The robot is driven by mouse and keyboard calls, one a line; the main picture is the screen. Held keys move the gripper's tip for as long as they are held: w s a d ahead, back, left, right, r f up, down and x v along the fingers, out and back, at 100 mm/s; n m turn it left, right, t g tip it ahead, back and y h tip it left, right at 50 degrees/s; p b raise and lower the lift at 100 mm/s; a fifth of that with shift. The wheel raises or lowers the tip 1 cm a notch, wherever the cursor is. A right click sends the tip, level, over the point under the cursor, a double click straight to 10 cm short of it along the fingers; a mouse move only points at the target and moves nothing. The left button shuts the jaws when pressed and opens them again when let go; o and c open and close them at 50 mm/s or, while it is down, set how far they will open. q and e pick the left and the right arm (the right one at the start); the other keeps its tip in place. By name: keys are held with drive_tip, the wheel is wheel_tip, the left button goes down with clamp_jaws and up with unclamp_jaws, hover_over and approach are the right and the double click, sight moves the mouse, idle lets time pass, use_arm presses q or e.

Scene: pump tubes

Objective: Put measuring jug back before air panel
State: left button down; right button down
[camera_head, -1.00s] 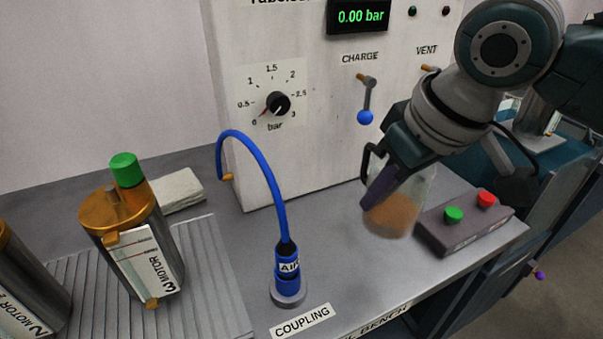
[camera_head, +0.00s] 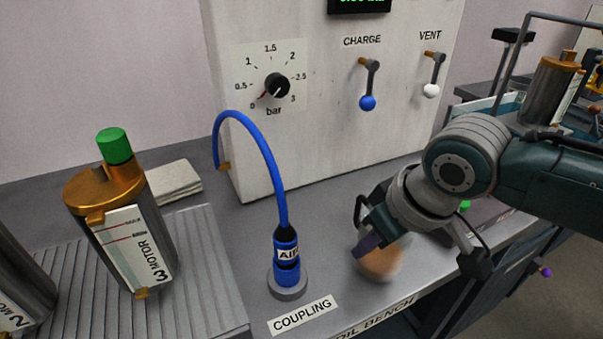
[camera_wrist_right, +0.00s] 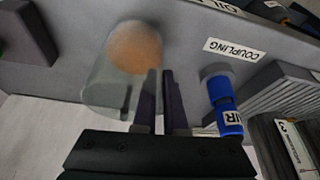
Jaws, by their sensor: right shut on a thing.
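The measuring jug (camera_head: 385,262) is clear with orange-brown liquid in it. It is low over or on the grey bench in front of the air panel (camera_head: 325,150); I cannot tell if it touches the bench. My right gripper (camera_head: 367,243) is shut on the jug and hides part of it. In the right wrist view the jug (camera_wrist_right: 125,65) is beside the closed fingers (camera_wrist_right: 158,85), and its handle is hidden. My left gripper is not in view.
The blue AIR coupling (camera_head: 287,265) with its hose stands left of the jug, behind the COUPLING label (camera_head: 302,315). A button box (camera_head: 490,213) is partly hidden behind my right arm. A motor oil canister (camera_head: 122,225) stands on the ribbed mat at left.

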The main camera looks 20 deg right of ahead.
drive_tip(key=shift+f, duration=0.15)
drive_tip(key=c, duration=1)
unclamp_jaws()
drive_tip(key=shift+o, duration=0.2)
drive_tip(key=a+p+v, duration=0.1)
drive_tip(key=p+v, duration=0.4)
drive_tip(key=v, duration=0.7)
drive_tip(key=s+a, duration=0.2)
drive_tip(key=s, duration=1.3)
drive_tip(key=shift+s+a+r+g+h, duration=0.3)
drive_tip(key=shift+a+r+g+h, duration=0.05)
drive_tip(key=shift+g+h, duration=0.05)
wheel_tip(320, 180, up, 47)
drive_tip(key=p, duration=4.6)
drive_tip(key=shift+p, duration=0.3)
